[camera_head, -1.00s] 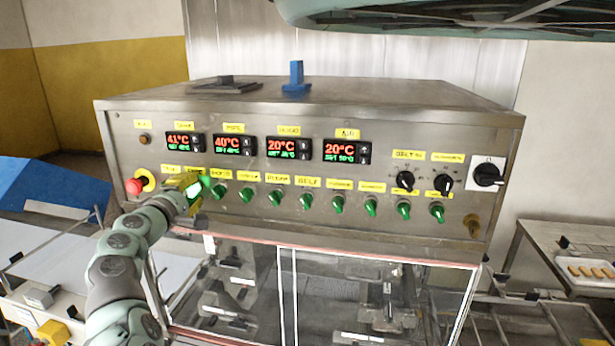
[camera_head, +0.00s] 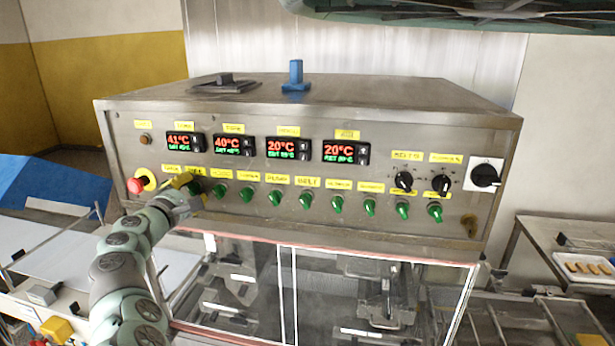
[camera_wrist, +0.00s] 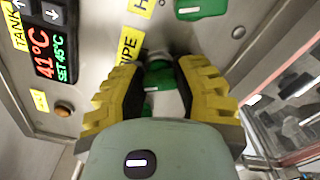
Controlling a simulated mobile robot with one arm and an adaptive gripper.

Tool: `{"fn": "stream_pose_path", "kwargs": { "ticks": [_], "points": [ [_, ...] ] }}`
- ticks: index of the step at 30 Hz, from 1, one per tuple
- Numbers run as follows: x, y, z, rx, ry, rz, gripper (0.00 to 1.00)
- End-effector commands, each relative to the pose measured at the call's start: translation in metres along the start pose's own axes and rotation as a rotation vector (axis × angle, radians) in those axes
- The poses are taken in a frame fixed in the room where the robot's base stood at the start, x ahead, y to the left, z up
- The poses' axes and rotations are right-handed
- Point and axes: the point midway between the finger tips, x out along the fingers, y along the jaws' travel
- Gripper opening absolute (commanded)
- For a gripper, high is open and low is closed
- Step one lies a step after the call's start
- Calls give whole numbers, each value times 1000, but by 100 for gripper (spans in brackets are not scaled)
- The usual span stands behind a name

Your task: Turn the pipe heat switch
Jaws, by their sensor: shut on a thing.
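The pipe heat switch, a green knob (camera_wrist: 158,78), sits between my fingers in the wrist view, beside a yellow label (camera_wrist: 128,50) partly hidden by a finger and reading "PIPE". My gripper (camera_wrist: 156,70), with yellow and black ribbed fingers, is shut on this switch. In the head view my gripper (camera_head: 192,202) is at the left end of the row of green switches on the steel control panel (camera_head: 300,222), and it mostly hides the switch there. The switch's exact angle cannot be told.
Another green switch (camera_wrist: 200,8) is close to my fingers. A red emergency button (camera_head: 135,186) is just left of my gripper. Several green switches and two black knobs run to the right. Temperature displays (camera_head: 233,145) are above. A glass-fronted enclosure (camera_head: 340,290) is below.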

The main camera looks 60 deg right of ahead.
Motion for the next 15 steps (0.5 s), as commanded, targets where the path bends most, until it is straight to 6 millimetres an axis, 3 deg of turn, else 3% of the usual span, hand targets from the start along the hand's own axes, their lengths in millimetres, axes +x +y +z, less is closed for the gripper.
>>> {"fn": "stream_pose_path", "kwargs": {
  "ticks": [8,9,15],
  "points": [
    [-1,0,-3,1,7,1,0],
    [-1,0,-3,1,7,1,35],
    [0,0,-2,1,4,0,56]
  ]
}}
